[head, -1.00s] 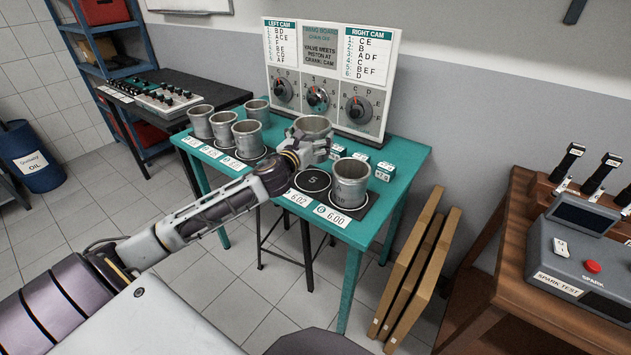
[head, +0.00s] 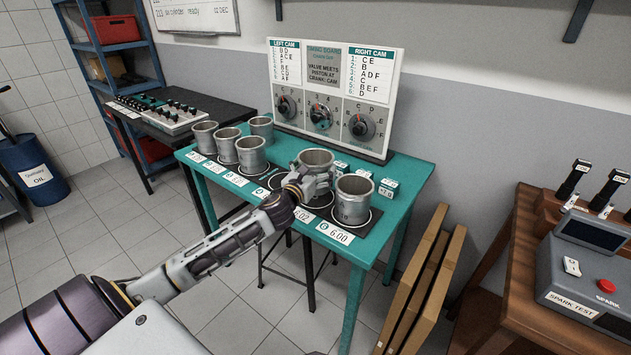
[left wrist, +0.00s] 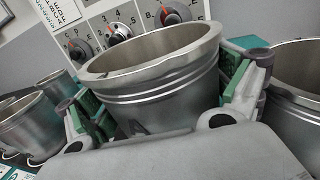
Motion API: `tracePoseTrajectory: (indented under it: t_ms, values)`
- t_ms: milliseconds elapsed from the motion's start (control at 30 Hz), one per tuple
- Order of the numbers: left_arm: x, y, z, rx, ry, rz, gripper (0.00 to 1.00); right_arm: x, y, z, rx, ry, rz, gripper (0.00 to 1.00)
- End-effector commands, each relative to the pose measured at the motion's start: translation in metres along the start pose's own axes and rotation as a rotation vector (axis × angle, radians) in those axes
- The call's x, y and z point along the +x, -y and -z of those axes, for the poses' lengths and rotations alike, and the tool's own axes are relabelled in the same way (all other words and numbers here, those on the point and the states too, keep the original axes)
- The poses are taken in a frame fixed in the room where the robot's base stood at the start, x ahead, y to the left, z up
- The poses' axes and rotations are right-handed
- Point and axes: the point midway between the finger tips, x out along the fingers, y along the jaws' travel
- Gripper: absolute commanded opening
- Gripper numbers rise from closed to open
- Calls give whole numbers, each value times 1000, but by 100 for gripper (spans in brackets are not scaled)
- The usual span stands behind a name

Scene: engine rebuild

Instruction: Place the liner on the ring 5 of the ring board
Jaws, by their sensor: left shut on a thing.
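A grey metal liner (head: 316,159) is held upright between the fingers of my left gripper (head: 307,184), over the ring 5 place of the dark ring board (head: 376,214). I cannot tell whether the liner's base touches the board. In the left wrist view the liner (left wrist: 160,85) sits between the green finger pads, with one finger on each side. Another liner (head: 352,203) stands on the board just to the right, close to my gripper. My right gripper is not in view.
Several more liners (head: 251,156) stand at the left of the teal table (head: 410,185). Small teal-and-white blocks (head: 388,188) lie behind the right liner. The timing board (head: 335,95) stands at the back. Number cards (head: 335,233) line the front edge.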

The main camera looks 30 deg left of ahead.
Motion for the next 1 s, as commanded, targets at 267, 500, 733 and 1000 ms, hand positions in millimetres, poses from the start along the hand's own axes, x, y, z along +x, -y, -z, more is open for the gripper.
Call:
tracePoseTrajectory:
  t_ms: [267, 500, 733, 1000]
  values:
    - [0, 0, -2, 1, 3, 0, 56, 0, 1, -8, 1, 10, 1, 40]
    - [0, 0, 13, -1, 1, 0, 56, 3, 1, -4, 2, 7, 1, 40]
    - [0, 0, 34, 0, 1, 0, 56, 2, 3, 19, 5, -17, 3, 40]
    - [0, 0, 40, 1, 2, 1, 56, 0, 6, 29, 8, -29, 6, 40]
